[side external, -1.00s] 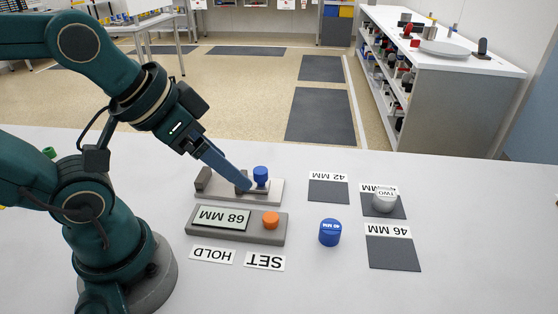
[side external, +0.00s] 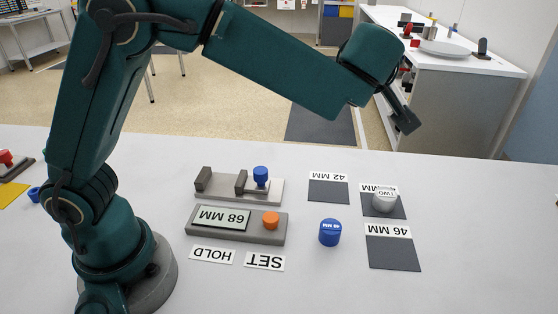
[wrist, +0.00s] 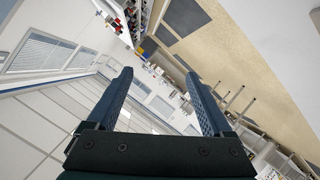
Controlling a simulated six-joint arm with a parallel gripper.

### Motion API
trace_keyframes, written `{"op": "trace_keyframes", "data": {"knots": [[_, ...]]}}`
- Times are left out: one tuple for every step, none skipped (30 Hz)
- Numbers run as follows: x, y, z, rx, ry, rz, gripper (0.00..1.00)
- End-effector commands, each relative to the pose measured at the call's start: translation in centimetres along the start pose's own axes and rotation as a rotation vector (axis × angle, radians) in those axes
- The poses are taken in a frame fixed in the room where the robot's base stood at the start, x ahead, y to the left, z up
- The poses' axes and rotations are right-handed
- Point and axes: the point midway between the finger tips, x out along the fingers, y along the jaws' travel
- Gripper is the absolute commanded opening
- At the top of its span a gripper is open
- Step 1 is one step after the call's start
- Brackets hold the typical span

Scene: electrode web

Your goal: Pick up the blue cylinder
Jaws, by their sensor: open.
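A grey fixture (side external: 219,196) with a blue knob (side external: 260,176) stands behind a 68 MM display box (side external: 265,233) with an orange button (side external: 271,220). A grey cylinder (side external: 384,201) stands on a middle pad. The 42 MM pad (side external: 328,192) is empty. Front right table is clear.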

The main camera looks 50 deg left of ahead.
Motion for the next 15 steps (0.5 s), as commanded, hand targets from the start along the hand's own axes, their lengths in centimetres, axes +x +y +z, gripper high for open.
{"op": "trace_keyframes", "data": {"knots": [[-0.2,-1.5,2.8,0.044,0.001,-0.067,0.85],[-0.4,-2.5,4.2,0.068,0.005,-0.111,0.85],[-0.7,-3.9,6.0,0.102,0.012,-0.164,0.85],[-1.1,-5.0,7.3,0.130,0.016,-0.203,0.85],[-1.5,-6.1,8.6,0.160,0.021,-0.238,0.85],[-2.1,-7.6,10.3,0.203,0.029,-0.281,0.85],[-2.5,-8.7,11.5,0.235,0.035,-0.310,0.85],[-3.0,-9.8,12.7,0.266,0.039,-0.333,0.85],[-3.6,-11.1,14.2,0.307,0.045,-0.358,0.85],[-4.1,-12.0,15.2,0.336,0.049,-0.370,0.85],[-4.5,-12.8,16.2,0.363,0.050,-0.376,0.85],[-4.9,-13.8,17.4,0.397,0.048,-0.378,0.85],[-5.1,-14.3,18.2,0.420,0.046,-0.372,0.85],[-5.3,-14.8,18.9,0.442,0.047,-0.365,0.85],[-5.6,-15.3,19.6,0.469,0.050,-0.354,0.85]]}}
